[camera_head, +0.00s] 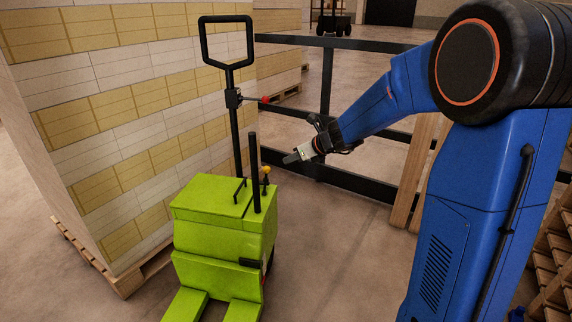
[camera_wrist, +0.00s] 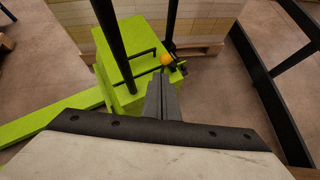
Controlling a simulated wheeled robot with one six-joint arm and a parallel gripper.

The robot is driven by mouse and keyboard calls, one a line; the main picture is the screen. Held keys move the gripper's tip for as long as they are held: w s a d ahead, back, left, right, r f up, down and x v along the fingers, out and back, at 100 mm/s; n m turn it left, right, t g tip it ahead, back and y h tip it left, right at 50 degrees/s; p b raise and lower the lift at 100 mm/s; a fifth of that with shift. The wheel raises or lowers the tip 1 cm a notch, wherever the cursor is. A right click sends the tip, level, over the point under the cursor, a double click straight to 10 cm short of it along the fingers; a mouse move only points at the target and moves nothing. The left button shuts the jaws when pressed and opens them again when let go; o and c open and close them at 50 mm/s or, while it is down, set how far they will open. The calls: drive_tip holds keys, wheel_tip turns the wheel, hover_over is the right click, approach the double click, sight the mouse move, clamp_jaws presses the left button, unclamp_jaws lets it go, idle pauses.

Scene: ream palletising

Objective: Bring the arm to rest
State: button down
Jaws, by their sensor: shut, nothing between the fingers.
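My gripper (camera_head: 291,158) is at the end of my blue arm, in the air near the right side of the green pallet truck (camera_head: 217,205) in the head view. Its fingers are shut with nothing between them. In the wrist view the closed fingers (camera_wrist: 161,80) point toward the truck's green body (camera_wrist: 125,62) and an orange knob (camera_wrist: 166,58). The fingers seem close to the truck's black upright post, but I cannot tell the exact gap. Nothing appears to touch the gripper.
A tall stack of white and yellow reams (camera_head: 130,110) stands on a wooden pallet (camera_head: 128,283) at the left. A black rail fence (camera_head: 345,179) runs behind my gripper. Wooden pallets (camera_head: 553,262) stand at the right edge. Bare floor (camera_head: 340,250) lies between the truck and my arm column.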

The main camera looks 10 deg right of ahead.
drive_tip(key=shift+s+d+r, duration=0.15)
drive_tip(key=shift+s+r, duration=0.2)
drive_tip(key=shift+r, duration=0.05)
drive_tip(key=shift+s, duration=0.1)
